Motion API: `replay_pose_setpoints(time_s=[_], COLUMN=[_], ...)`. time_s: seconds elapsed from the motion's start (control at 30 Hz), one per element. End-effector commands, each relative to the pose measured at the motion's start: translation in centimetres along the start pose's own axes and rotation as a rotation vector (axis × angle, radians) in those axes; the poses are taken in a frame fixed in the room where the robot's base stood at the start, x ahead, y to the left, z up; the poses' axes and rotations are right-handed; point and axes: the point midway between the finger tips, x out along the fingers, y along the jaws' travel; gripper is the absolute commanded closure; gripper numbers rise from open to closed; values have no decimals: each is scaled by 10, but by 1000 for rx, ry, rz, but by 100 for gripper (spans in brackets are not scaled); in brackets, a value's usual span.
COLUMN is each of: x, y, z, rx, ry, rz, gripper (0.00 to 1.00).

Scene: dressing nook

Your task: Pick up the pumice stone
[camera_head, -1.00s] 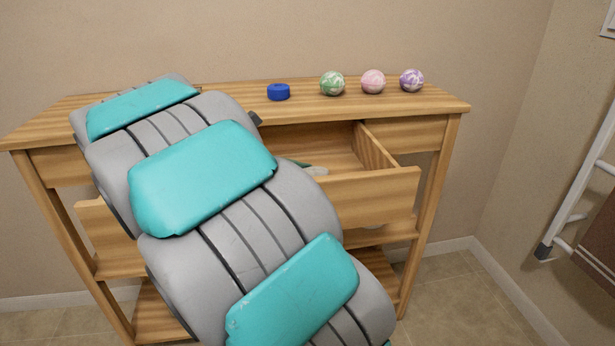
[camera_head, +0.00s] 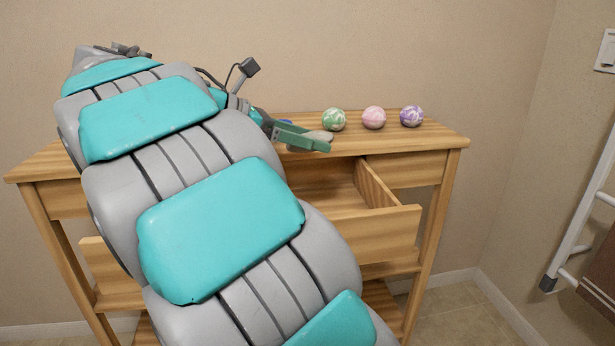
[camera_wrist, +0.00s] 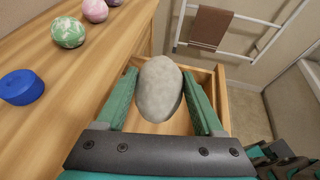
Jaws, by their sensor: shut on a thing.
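The pumice stone (camera_wrist: 158,90) is a grey, rough oval held between the two green fingers of my gripper (camera_wrist: 160,95) in the wrist view. My gripper is shut on it. In the head view, my gripper (camera_head: 318,140) shows above the open drawer, near the tabletop's front edge, with the pale stone (camera_head: 322,134) partly hidden by a finger. The open drawer (camera_head: 385,232) is below the gripper. Its visible interior looks empty, but my arm hides its left part.
On the wooden tabletop (camera_head: 445,138) stand a green-white ball (camera_head: 334,119), a pink ball (camera_head: 374,117) and a purple ball (camera_head: 411,116). A blue round item (camera_wrist: 21,87) lies left of them, mostly hidden in the head view. A white rack (camera_head: 585,190) hangs at right.

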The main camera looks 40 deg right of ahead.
Motion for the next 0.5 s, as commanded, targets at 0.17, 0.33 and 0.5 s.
replay_pose_setpoints(time_s=[0.17,0.33,0.5], x=[-22,-38,-40], y=[2,2,-3], z=[54,91,107], rx=[4,7,15], ry=[1,0,3], rz=[1,4,-8], gripper=[84,84,84])
